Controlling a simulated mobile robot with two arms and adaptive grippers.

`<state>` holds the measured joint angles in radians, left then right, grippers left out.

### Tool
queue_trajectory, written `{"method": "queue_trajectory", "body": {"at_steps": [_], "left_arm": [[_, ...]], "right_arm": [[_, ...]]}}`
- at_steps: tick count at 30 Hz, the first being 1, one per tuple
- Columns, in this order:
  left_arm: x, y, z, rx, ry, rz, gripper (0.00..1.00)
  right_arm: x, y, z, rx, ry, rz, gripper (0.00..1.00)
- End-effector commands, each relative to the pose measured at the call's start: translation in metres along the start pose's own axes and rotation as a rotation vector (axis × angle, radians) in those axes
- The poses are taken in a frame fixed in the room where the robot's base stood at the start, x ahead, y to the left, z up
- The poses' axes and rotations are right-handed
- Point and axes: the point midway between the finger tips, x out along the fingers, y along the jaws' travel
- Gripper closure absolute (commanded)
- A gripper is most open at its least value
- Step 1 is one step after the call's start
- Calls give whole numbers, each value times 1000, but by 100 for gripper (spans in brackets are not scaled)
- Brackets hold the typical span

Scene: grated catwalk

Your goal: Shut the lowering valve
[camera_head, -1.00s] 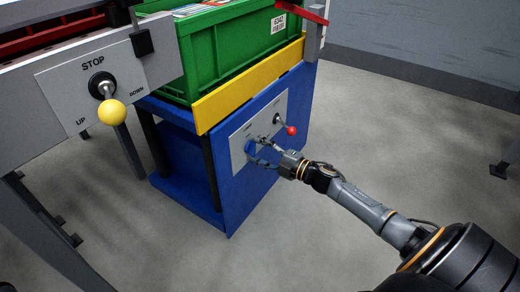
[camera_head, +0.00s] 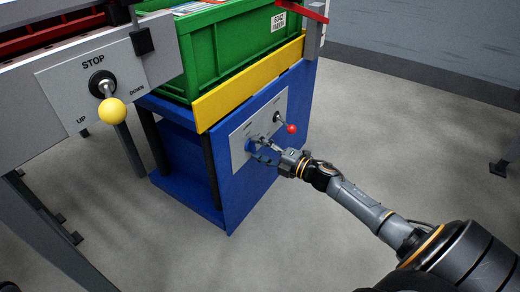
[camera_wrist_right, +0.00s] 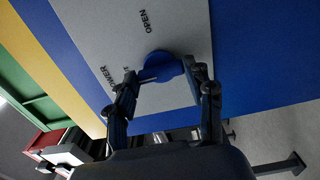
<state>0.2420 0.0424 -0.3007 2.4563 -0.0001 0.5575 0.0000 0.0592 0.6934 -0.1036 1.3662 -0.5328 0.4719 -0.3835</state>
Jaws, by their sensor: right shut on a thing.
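The lowering valve is a round blue knob (camera_wrist_right: 163,66) on a grey plate (camera_wrist_right: 110,40) fixed to the blue side panel of a stand. In the wrist view, the word OPEN shows beside it, and another label ending in OWER is partly hidden by a finger. In the head view, the knob (camera_head: 250,146) is partly covered by my right gripper (camera_head: 264,146). The fingers of my right gripper (camera_wrist_right: 168,77) are shut on the knob, one on each side of it. My left gripper is not in view.
A lever with a red ball (camera_head: 292,128) sits on the same plate, just right of the knob. A green crate (camera_head: 230,50) stands above, behind a yellow board (camera_head: 245,85). A STOP/UP/DOWN lever with a yellow ball (camera_head: 112,111) is at left. Grey floor (camera_head: 390,130) at right is open.

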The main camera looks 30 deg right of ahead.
Motion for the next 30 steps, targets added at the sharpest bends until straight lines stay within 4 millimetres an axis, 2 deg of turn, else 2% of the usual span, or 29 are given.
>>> {"method": "queue_trajectory", "body": {"at_steps": [1, 2, 5, 17, 20, 30], "left_arm": [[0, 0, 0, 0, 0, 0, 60], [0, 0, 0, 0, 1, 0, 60], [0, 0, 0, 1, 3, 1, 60], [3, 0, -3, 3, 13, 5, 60], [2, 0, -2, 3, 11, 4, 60], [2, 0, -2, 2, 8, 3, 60]], "right_arm": [[0, -2, -3, -3, 6, -2, 79], [0, -2, -3, -3, 6, -2, 43], [0, -2, -2, -2, 5, -2, 25], [-5, -1, -1, 0, 1, -2, 25], [-17, -2, -1, 2, 1, -4, 25], [-85, -3, -1, 1, 2, -5, 25]]}}
